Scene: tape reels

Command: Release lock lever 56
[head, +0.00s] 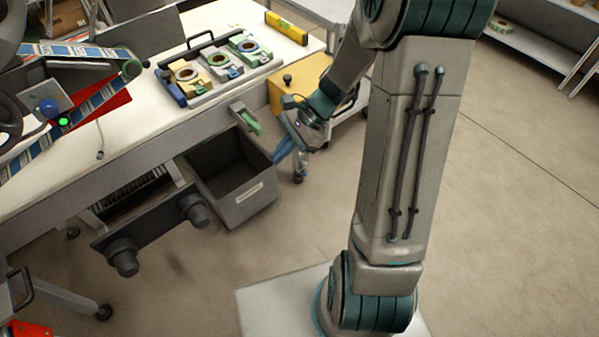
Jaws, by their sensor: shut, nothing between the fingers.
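No label reading 56 can be made out, so I cannot tell for certain which part is lock lever 56. A small green lever (249,123) on a grey bracket sticks out at the table's front edge, above the open drawer. My gripper (278,157) is at the right of that lever and a little lower, by the drawer's right rim. Its blue fingers point down and left; they look shut and hold nothing. A gap shows between the fingers and the green lever.
An open grey drawer (250,205) juts from the bench, with dark rollers (150,233) at its left. A board with several reel holders (217,68) lies on the bench top (150,120). A yellow box (283,95) stands behind my gripper. Floor at right is clear.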

